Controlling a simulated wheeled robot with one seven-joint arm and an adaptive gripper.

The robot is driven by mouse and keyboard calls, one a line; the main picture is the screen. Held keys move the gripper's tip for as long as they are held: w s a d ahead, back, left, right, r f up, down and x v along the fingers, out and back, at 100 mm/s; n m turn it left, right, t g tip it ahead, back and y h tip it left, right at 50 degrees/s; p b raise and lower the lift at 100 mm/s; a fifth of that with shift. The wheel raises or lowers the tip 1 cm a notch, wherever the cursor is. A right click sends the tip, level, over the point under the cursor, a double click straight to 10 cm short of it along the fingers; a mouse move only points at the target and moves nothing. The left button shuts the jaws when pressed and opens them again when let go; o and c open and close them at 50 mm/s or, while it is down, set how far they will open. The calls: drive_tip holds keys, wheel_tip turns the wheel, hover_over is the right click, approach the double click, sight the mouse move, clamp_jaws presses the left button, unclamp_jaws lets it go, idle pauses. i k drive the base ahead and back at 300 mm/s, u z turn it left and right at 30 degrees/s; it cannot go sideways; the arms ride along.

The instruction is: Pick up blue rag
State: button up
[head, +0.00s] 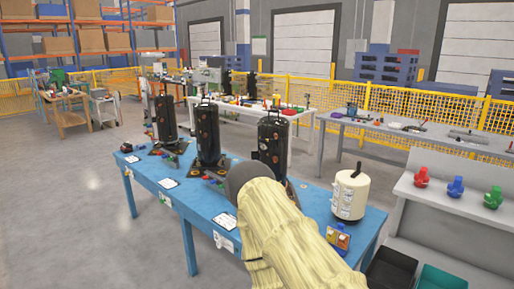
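A small blue object (455,188) rests on the light grey bench (409,190) at the right, between a red one and a green one. It could be the blue rag, but it is too small to tell cloth from a solid part. My arm, in a pale yellow cover, rises from the bottom centre and ends in view at a dark rounded part in front of the blue table. My gripper's fingers do not show.
Red (422,176) and green (493,198) objects flank it. Black (391,269) and green (441,277) bins sit below. The blue table (205,211) bears several black compressors (208,134) and a cream tank (349,195). Open floor (75,220) lies left.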

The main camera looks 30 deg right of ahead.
sight(140, 147)
drive_tip(key=u, duration=0.25)
drive_tip(key=i, duration=3.85)
drive_tip(key=z, duration=0.15)
